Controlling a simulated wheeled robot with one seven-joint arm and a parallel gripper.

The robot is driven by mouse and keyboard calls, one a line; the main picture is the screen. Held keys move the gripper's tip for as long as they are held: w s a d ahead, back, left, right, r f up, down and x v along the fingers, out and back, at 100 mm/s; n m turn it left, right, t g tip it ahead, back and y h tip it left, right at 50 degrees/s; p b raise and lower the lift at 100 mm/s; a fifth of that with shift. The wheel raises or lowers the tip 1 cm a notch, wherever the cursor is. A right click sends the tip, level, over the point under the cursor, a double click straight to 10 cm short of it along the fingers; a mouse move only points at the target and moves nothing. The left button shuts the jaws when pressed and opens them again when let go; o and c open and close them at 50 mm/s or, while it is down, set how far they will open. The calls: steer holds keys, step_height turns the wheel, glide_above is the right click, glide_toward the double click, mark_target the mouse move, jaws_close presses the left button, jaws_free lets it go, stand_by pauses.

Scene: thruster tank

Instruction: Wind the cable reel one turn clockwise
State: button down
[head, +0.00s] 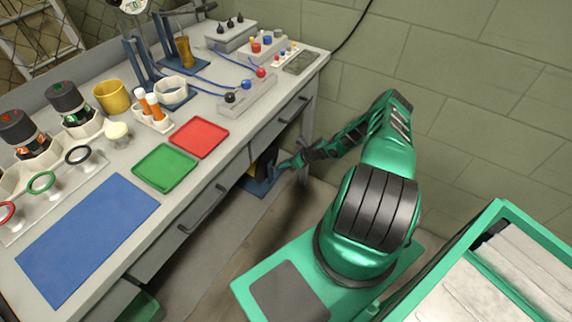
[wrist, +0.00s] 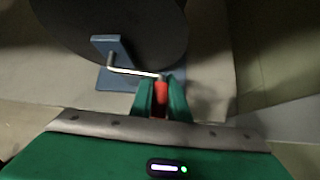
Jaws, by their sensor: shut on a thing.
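The cable reel shows in the wrist view as a large dark disc (wrist: 160,32) at the top, with a blue stand (wrist: 112,50) in front of it. A bent metal crank (wrist: 135,71) runs from the stand to a red handle (wrist: 160,99). My gripper (wrist: 161,90) has its two green fingers shut on the red handle, one on each side. The cable itself cannot be made out. In the head view the blue base (head: 258,187) is on the floor beneath the bench's far end, and the reel is mostly hidden by the bench and my arm.
The bench (head: 118,220) stands left of my arm, with drawer handles (head: 203,208) along its front. A green tray (head: 165,168), a red tray (head: 199,138) and a blue mat (head: 88,240) lie on top. A block wall (head: 470,90) closes the right side.

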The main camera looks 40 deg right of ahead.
steer(key=c, duration=1.7)
jaws_free()
steer(key=shift+w+a, duration=0.1)
steer(key=v, duration=1)
steer(key=shift+s+r, duration=0.25)
steer(key=shift+s, duration=0.05)
